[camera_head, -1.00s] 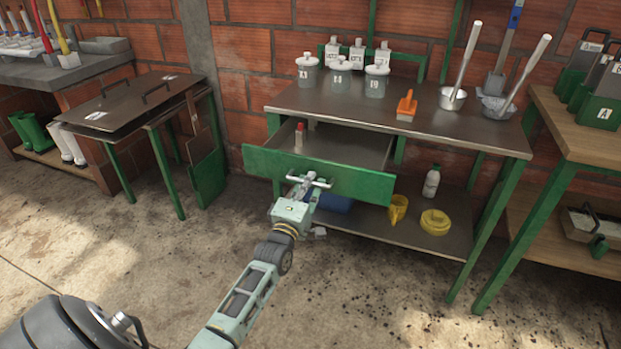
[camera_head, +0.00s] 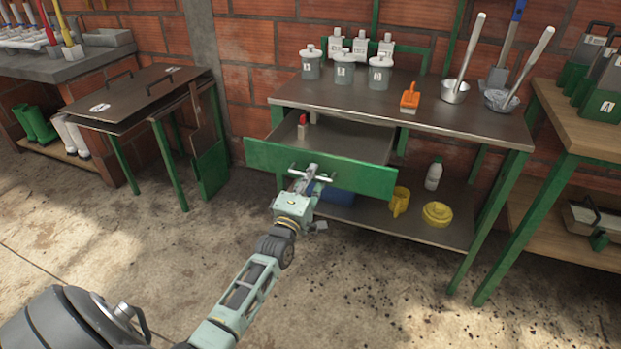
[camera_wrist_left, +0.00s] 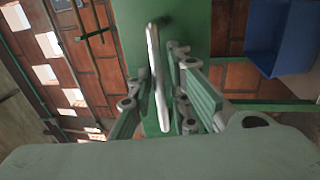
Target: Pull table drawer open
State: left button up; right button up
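The table drawer (camera_head: 265,156) has a green front and is pulled out from under the metal-topped table (camera_head: 440,112). Its inside shows, with a small red-capped item (camera_head: 304,126) at the left. A silver bar handle (camera_head: 325,179) is on its front. My left gripper (camera_head: 308,178) is at the handle. In the left wrist view the handle (camera_wrist_left: 155,70) lies between the spread fingers of my left gripper (camera_wrist_left: 158,100), with gaps beside it. My right gripper is not in view.
White-lidded jars (camera_head: 344,69), an orange brush (camera_head: 410,99) and metal pots (camera_head: 454,92) stand on the table. The lower shelf (camera_head: 400,227) holds a blue container (camera_head: 338,196), a white bottle (camera_head: 433,176) and yellow items. The floor in front is clear.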

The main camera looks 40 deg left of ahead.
pick_arm(q)
jog(key=v, duration=1.2)
